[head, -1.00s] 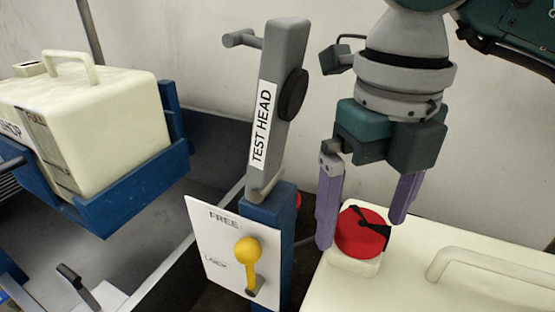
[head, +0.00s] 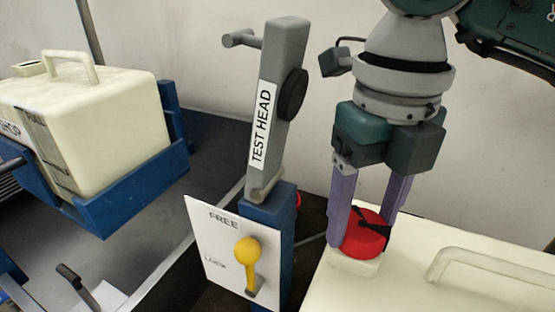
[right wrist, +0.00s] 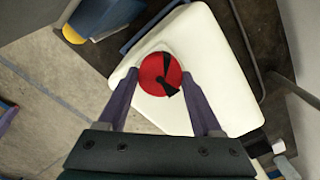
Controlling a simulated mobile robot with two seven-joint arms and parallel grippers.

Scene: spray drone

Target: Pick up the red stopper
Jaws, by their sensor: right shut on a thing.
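The red stopper (head: 366,236) is a round cap with black strips across its top. It sits on the corner of a cream tank at the right of the head view, and it also shows in the right wrist view (right wrist: 158,70). My right gripper (head: 364,228) points down with its purple fingers on either side of the stopper, shut on it. In the right wrist view the fingers (right wrist: 160,78) reach to both sides of the stopper. The stopper still appears seated on the tank. My left gripper is not in view.
The cream tank (head: 430,288) has a handle (head: 480,262) right of the stopper. A grey post labelled TEST HEAD (head: 274,110) stands left of my right gripper, above a FREE/LOCK plate with a yellow lever (head: 248,258). Another cream tank (head: 100,130) rests in a blue cradle (head: 140,200).

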